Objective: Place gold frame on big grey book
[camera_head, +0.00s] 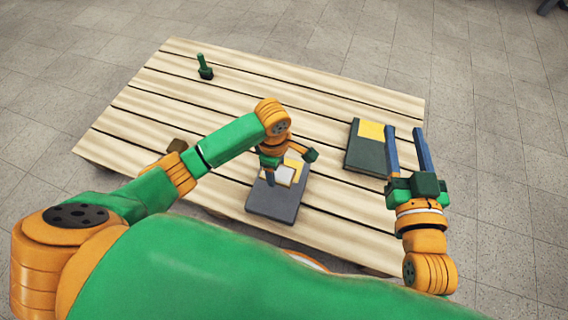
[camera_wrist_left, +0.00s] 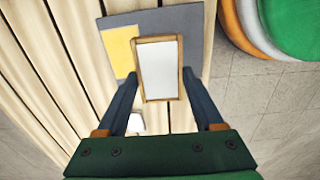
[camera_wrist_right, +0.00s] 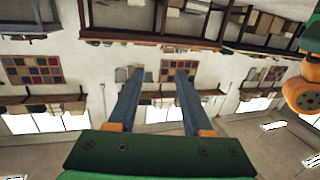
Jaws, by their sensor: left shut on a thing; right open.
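The gold frame (camera_wrist_left: 160,68), with a pale panel, is between the fingertips of my left gripper (camera_wrist_left: 160,76), which is shut on it. In the head view the frame (camera_head: 284,175) shows partly behind my left gripper (camera_head: 276,172). A grey book (camera_head: 272,206) with a yellow patch (camera_wrist_left: 118,52) on its cover lies beneath the frame. The frame overlaps the book and part of the patch in the left wrist view; I cannot tell if they touch. My right gripper (camera_head: 407,138) is open and empty beside the table's right edge.
A darker grey-green book (camera_head: 362,157) with a yellow patch lies at the right of the slatted table (camera_head: 300,100). A green stand (camera_head: 205,68) is at the back left. A brown object (camera_head: 177,146) is partly behind my left arm. The table's back middle is clear.

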